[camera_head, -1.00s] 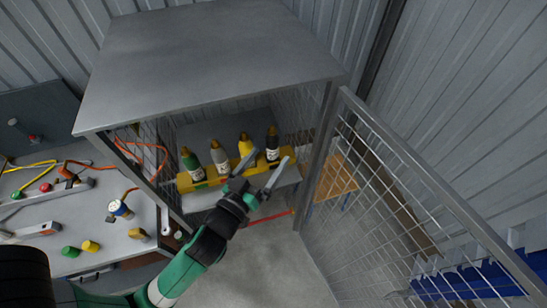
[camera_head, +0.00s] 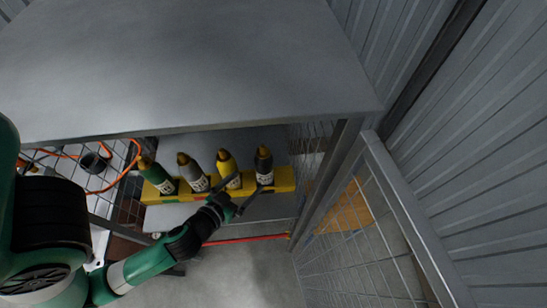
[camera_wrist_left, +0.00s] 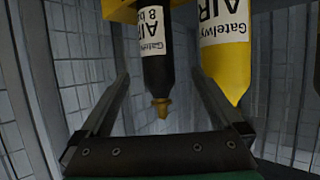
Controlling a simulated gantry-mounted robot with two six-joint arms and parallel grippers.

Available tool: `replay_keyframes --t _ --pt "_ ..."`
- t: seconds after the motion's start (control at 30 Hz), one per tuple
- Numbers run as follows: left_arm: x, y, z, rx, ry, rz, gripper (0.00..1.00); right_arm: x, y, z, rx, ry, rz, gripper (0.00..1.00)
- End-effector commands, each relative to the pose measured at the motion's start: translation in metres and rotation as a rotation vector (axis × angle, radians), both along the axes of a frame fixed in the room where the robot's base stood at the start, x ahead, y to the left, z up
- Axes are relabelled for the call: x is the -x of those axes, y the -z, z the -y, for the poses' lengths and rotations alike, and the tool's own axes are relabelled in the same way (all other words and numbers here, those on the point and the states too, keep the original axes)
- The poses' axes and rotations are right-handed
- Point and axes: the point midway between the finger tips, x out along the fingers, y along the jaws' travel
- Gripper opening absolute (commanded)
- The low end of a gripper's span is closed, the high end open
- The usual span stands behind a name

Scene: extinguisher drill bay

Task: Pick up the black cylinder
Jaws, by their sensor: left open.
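The black cylinder (camera_head: 265,173) stands upright at the right end of a yellow rack (camera_head: 285,180) inside the cage, with a gold top and a white label. My left gripper (camera_head: 249,181) is open in front of the rack, its fingers pointing at the black and yellow cylinders. In the left wrist view the picture is inverted. There the black cylinder (camera_wrist_left: 156,75) shows between the two open fingers, and I cannot tell whether they reach around it. My right gripper is not in view.
A yellow cylinder (camera_head: 228,168) stands beside the black one, then a grey (camera_head: 192,175) and a green one (camera_head: 157,178). A grey cage roof (camera_head: 190,70) overhangs the rack. An open mesh door (camera_head: 365,240) is at the right.

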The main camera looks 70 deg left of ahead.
Motion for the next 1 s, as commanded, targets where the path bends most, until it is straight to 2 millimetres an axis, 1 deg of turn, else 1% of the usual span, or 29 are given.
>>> replay_keyframes --t 0.07,0.17,0.33,0.43,0.67,0.8,0.9,1.0 --pt "-0.001 0.0 -0.001 0.001 -0.001 -0.001 1.0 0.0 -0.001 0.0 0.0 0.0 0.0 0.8" --pt "-0.01 0.004 -0.007 0.001 -0.006 0.001 1.0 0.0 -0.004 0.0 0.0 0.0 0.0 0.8" --pt "-0.036 0.015 -0.026 -0.001 -0.006 0.004 1.0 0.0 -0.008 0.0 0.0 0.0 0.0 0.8" --pt "-0.046 0.023 -0.032 0.0 -0.003 0.001 1.0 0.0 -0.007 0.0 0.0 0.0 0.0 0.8" --pt "-0.054 0.028 -0.035 0.0 0.001 0.002 1.0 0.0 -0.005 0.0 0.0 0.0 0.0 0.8" --pt "-0.072 0.04 -0.045 -0.001 -0.002 0.003 1.0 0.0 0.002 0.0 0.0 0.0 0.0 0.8" --pt "-0.084 0.045 -0.053 0.0 -0.002 0.002 1.0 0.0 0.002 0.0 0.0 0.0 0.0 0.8" --pt "-0.09 0.048 -0.057 0.0 -0.001 0.003 1.0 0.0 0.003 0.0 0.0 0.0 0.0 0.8"
